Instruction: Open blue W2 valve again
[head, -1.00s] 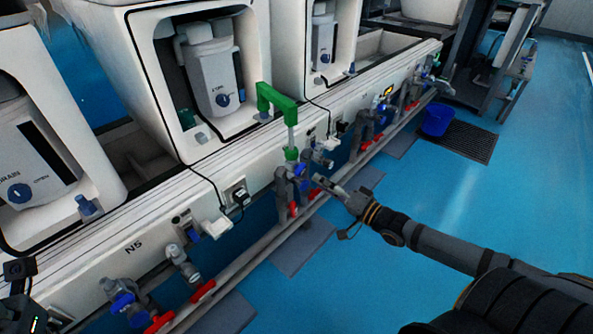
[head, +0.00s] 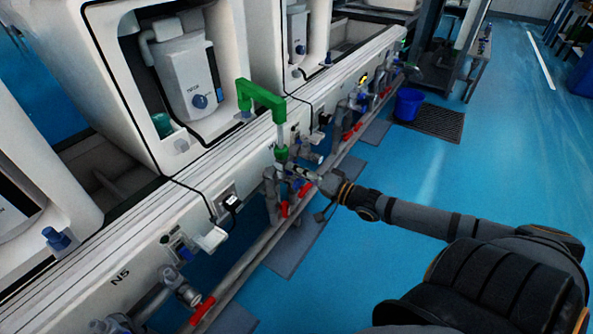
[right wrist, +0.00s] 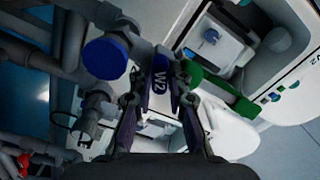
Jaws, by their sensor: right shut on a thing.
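The blue W2 valve handle (right wrist: 160,77), with white W2 lettering, stands between the fingertips of my right gripper (right wrist: 160,98) in the right wrist view. The fingers are shut on it from both sides. In the head view my right gripper (head: 305,176) reaches in from the right to the pipes below the green angled pipe (head: 262,97). There the gripper mostly hides the handle. My left gripper is out of view.
A round blue knob (right wrist: 105,57) sits close left of the handle in the right wrist view. Red-handled valves (head: 284,209) line the low pipe (head: 262,250). A blue bucket (head: 408,104) stands on the floor further back.

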